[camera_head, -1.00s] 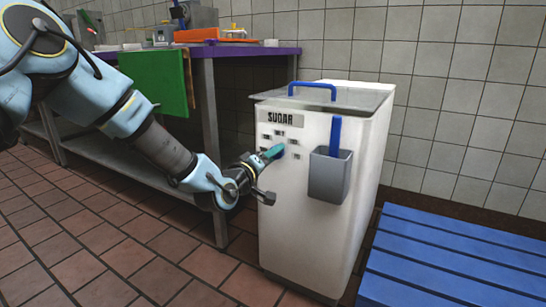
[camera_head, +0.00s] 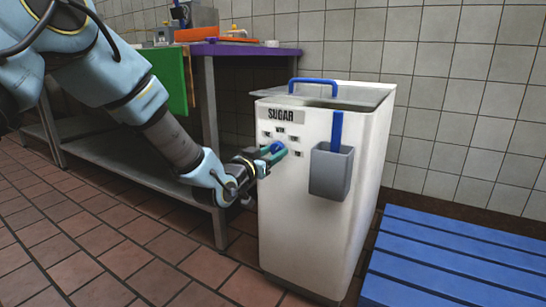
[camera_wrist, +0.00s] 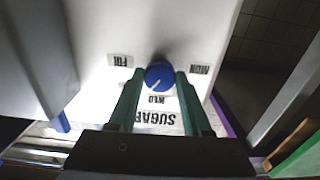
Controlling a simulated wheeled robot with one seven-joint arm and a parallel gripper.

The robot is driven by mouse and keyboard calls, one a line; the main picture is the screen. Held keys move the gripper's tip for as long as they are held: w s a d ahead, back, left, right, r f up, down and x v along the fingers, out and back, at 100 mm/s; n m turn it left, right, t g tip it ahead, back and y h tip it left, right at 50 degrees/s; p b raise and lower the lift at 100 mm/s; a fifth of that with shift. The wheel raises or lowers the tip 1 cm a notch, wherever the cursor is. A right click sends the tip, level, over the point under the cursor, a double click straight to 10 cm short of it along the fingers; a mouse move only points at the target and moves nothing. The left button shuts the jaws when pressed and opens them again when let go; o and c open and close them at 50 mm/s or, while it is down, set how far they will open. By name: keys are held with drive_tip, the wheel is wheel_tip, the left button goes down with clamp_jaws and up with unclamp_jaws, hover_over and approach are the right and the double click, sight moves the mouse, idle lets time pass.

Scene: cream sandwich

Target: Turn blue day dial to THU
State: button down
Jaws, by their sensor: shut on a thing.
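The blue day dial (camera_head: 277,147) is on the front of the white sugar bin (camera_head: 310,230), below the SUGAR label (camera_head: 282,115). In the wrist view the dial (camera_wrist: 160,73) sits between the teal fingers of my gripper (camera_wrist: 159,77), which is shut on it. The white pointer line on the dial slants to the lower left in that view. It lies between the WED label (camera_wrist: 158,99) below and the FRI label (camera_wrist: 120,60) at left. The MON label (camera_wrist: 198,69) is at right. No THU label is readable; my left-hand finger covers part of that area.
A grey holder (camera_head: 331,172) with a blue handle hangs on the bin front, right of the dial. A clear lid with a blue handle (camera_head: 312,82) tops the bin. A purple-topped table (camera_head: 245,50) stands behind my arm. A blue pallet (camera_head: 460,260) lies at right.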

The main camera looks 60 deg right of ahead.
drive_tip(key=shift+m+b, duration=0.5)
drive_tip(key=shift+m, duration=1)
drive_tip(key=shift+w, duration=0.1)
drive_tip(key=shift+c, duration=1.7)
unclamp_jaws()
drive_tip(key=a+p, duration=0.2)
drive_tip(key=a, duration=0.9)
drive_tip(key=shift+p, duration=0.3)
